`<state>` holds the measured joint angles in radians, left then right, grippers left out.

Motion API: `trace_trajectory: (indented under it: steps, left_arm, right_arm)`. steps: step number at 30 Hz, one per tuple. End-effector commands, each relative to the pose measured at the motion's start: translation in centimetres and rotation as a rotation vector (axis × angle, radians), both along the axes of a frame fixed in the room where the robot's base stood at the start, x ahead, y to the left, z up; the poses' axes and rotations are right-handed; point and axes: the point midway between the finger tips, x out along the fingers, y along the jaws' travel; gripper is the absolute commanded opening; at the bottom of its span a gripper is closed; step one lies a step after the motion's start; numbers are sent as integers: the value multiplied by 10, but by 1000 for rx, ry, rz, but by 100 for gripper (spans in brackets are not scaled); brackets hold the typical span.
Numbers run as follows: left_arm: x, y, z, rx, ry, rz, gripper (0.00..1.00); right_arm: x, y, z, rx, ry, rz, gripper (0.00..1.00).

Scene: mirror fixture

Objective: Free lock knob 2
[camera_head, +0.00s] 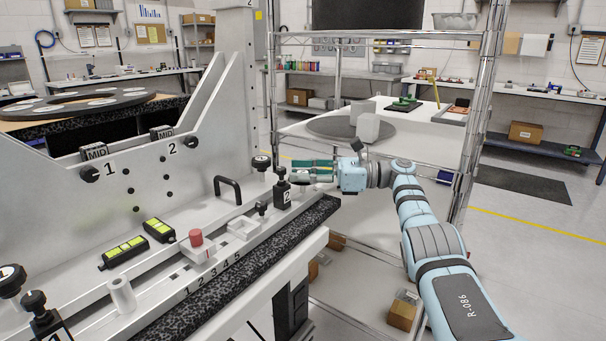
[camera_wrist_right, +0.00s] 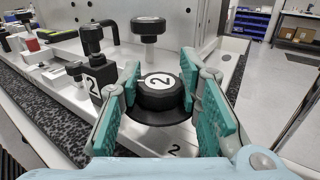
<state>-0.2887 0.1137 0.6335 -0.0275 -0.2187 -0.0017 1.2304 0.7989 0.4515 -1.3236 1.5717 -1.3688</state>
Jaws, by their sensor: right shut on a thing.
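Lock knob 2 (camera_wrist_right: 162,92) is a round black knob with a white disc marked 2 on top, in the middle of the right wrist view. My right gripper (camera_wrist_right: 161,66) has its teal fingers on both sides of the knob and is shut on it. In the head view this gripper (camera_head: 297,170) is at the right end of the fixture (camera_head: 214,112) and mostly hides the knob. The knob sits low at the fixture plate, with a printed 2 beside it. My left gripper is not in view.
A black toggle clamp marked 2 (camera_head: 283,193) stands close beside my right gripper. A taller black knob (camera_head: 261,163) stands behind it. A black handle (camera_head: 228,188) and a red-topped block (camera_head: 197,244) are farther left. A wire rack (camera_head: 471,130) stands behind my right arm.

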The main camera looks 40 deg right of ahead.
Motion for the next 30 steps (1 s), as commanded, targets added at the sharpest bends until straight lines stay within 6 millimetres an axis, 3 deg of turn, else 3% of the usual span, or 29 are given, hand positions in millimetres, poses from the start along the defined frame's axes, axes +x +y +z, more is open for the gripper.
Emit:
trace_trajectory:
  steps: [1, 2, 4, 14, 17, 24, 30]
  left_arm:
    - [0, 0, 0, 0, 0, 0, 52]
    - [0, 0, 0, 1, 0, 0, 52]
    - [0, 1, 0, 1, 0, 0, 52]
    - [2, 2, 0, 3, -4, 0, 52]
    - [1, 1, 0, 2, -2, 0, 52]
    - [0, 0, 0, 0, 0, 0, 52]
    - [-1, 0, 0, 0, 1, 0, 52]
  right_arm:
    - [0, 0, 0, 1, 0, 0, 4]
    - [0, 0, 0, 1, 0, 0, 33]
    - [0, 0, 0, 1, 0, 0, 41]
    - [0, 0, 4, 0, -1, 0, 41]
    - [-1, 0, 20, 0, -4, 0, 41]
    - [-1, 0, 83, 5, -5, 0, 41]
    - [-1, 2, 99, 0, 1, 3, 41]
